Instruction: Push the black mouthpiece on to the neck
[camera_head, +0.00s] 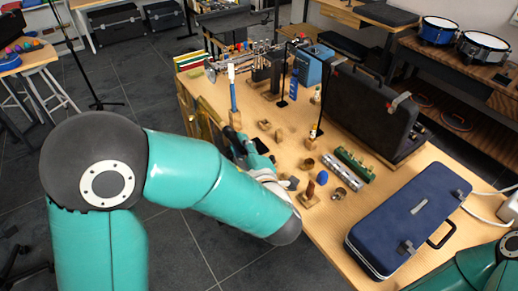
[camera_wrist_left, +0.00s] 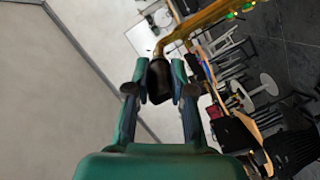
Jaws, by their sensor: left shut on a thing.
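The black mouthpiece (camera_wrist_left: 159,82) is between the two fingers of my left gripper (camera_wrist_left: 159,78) in the left wrist view. The gripper is shut on it. The gold curved neck (camera_wrist_left: 203,22) comes in from the upper right, and its end meets or overlaps the mouthpiece's far end. I cannot tell how far the mouthpiece sits on it. In the head view my left gripper (camera_head: 240,147) is near the table's left edge, partly hidden by my arm, and the mouthpiece cannot be made out there. My right gripper is out of view.
The wooden table (camera_head: 310,232) holds a blue case (camera_head: 410,220), an open black case (camera_head: 368,110), a green block row (camera_head: 354,164) and several small wooden stands. A blue-handled upright brush (camera_head: 233,95) stands close behind my left gripper.

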